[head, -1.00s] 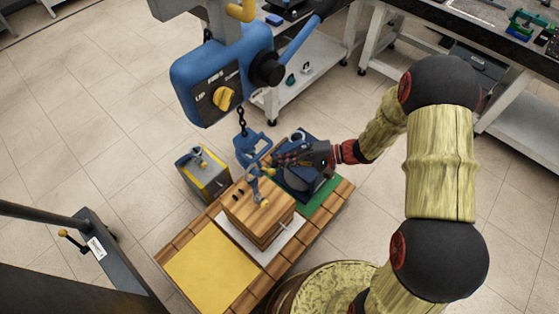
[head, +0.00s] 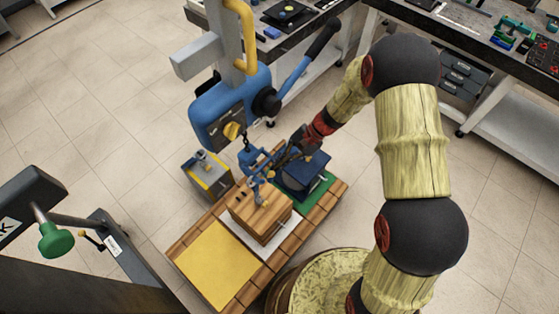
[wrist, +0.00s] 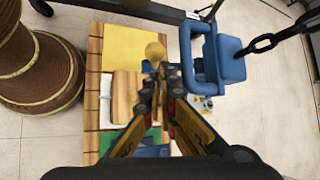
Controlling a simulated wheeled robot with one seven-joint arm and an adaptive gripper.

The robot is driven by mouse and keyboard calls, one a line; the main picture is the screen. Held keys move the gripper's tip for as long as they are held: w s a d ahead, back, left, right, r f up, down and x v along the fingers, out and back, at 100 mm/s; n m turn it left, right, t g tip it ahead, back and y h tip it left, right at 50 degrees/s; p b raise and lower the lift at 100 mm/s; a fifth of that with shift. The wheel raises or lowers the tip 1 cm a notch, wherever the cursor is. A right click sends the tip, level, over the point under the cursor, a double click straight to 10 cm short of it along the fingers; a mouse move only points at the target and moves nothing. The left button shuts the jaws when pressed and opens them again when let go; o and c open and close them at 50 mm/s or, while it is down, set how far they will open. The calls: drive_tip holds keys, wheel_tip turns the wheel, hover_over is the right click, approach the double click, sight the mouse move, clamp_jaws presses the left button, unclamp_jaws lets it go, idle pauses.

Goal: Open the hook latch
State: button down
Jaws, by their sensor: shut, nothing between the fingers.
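The blue hook (head: 252,158) hangs from a short chain under the hoist, above the wooden block. It also shows in the wrist view (wrist: 190,66), with its chain at the right. A small yellow ball-shaped knob (wrist: 155,52) appears just past my fingertips in the wrist view; whether they touch cannot be told. My gripper (wrist: 161,82) is shut and empty, pointing toward the hook's frame from its right side in the head view (head: 279,158). The dark fingers hide part of the hook, so the state of its latch cannot be made out.
The blue hoist (head: 228,108) with its long lever stands above the hook. The wooden block (head: 262,218) sits below on a pallet with a yellow panel (head: 215,263). A dark blue box (head: 304,172) lies on a green pad below my wrist. A grey-yellow box (head: 207,174) stands left.

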drive_tip(key=p, duration=0.1)
drive_tip(key=r+m+g+h+p, duration=0.1)
drive_tip(key=p, duration=0.1)
drive_tip(key=r+h+p, duration=0.1)
drive_tip(key=p, duration=0.1)
drive_tip(key=shift+w+a+g, duration=0.25)
drive_tip(key=shift+a+g, duration=0.1)
drive_tip(key=shift+g, duration=0.05)
drive_tip(key=shift+m+h+p, duration=0.3)
drive_tip(key=shift+h+p, duration=0.1)
